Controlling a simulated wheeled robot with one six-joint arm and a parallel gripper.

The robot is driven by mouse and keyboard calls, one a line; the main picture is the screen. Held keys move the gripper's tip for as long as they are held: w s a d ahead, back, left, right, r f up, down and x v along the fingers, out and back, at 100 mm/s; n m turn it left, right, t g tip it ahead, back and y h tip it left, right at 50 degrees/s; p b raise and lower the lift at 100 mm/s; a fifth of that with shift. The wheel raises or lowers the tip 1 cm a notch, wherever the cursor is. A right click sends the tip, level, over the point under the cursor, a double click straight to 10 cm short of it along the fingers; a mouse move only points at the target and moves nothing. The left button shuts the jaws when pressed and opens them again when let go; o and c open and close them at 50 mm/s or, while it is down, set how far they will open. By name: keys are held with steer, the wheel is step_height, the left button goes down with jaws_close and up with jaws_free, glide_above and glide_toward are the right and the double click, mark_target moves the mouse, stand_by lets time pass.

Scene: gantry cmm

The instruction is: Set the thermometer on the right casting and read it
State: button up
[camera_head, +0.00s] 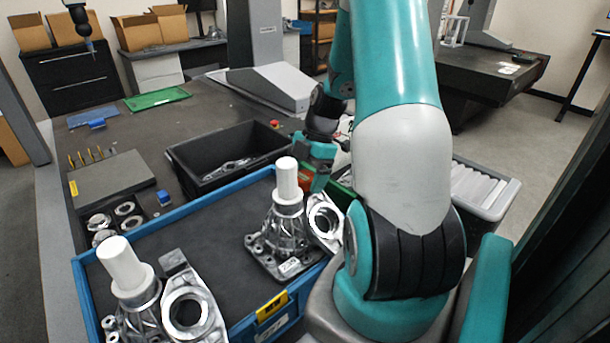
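The right casting (285,232) is a ribbed silver metal part. It stands upright in a blue-rimmed tray (195,214), with a white cylinder (287,181) upright on its top. A similar casting (142,312) with a white cylinder (124,264) stands at the tray's near left. My gripper (313,176) is just behind and right of the right casting's white cylinder, partly covered by my arm. A small red-orange patch (304,177) shows beside its teal fingers; I cannot tell whether it is held. I cannot make out a thermometer for certain.
A black bin (226,142) with metal parts stands behind the tray. A grey block with brass pins (105,181), metal rings (98,221) and a blue piece (164,198) lie left. Ring-shaped metal parts (190,312) lean by both castings. The tray's middle is clear.

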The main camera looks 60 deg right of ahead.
steer(key=shift+r, duration=0.1)
steer(key=b+v, duration=0.1)
steer(key=v, duration=1.1)
steer(key=w+a+r+m, duration=0.2)
steer(key=a, duration=0.9)
steer(key=w+a+r+m, duration=0.1)
steer(key=w+a, duration=0.1)
steer(key=a, duration=0.9)
steer(key=s+a+m, duration=0.2)
steer(key=s+a, duration=0.4)
steer(key=a, duration=0.2)
steer(key=s+a+m+g, duration=0.1)
steer(key=s+a+m, duration=0.2)
steer(key=s+a, duration=0.4)
steer(key=shift+a+r, duration=0.3)
steer(key=shift+a, duration=0.95)
